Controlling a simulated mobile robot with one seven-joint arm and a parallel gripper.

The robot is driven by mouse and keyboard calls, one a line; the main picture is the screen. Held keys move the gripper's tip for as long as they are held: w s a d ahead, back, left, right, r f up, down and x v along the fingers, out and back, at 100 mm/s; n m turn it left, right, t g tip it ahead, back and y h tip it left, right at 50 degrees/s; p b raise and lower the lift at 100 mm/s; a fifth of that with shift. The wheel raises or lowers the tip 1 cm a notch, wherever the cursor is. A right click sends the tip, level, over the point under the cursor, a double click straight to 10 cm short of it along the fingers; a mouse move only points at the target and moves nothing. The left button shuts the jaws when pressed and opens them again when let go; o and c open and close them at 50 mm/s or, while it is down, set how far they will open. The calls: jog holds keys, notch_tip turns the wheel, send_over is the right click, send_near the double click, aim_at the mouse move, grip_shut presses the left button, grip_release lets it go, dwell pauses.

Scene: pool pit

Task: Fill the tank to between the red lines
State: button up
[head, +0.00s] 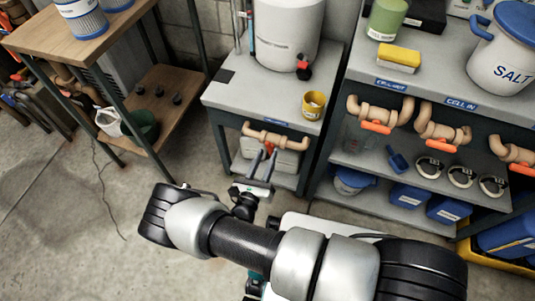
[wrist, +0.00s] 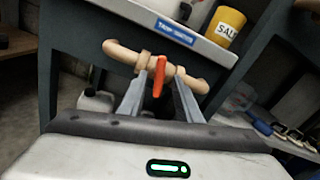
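The white tank (head: 287,32) stands on a grey table, with a thin upright tube (head: 251,32) at its left side. Red lines and a water level are too small to make out. Below the tabletop runs a tan pipe with an orange valve handle (head: 268,147), which also shows in the wrist view (wrist: 158,76). The handle hangs downward across the pipe. My gripper (head: 262,163) reaches toward this valve. In the wrist view my gripper's two fingers (wrist: 163,80) stand apart, one on each side of the handle. Contact with the handle cannot be told.
A yellow cup (head: 314,104) and a small black-and-red tap (head: 303,67) are on the tank table. The shelf unit at right carries several more orange-handled valves (head: 376,127), a salt bucket (head: 503,60) and a yellow sponge (head: 399,58). A wooden table (head: 60,40) stands at left; floor between is clear.

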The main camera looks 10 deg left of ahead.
jog(key=shift+w+d, duration=0.1)
jog(key=shift+w, duration=1)
grip_shut()
jog(key=shift+m, duration=1.8)
grip_release()
jog(key=shift+s, duration=0.15)
jog(key=s+a+p, duration=0.1)
jog(key=s+p, duration=0.1)
jog(key=s, duration=1.5)
jog(key=shift+a, duration=0.15)
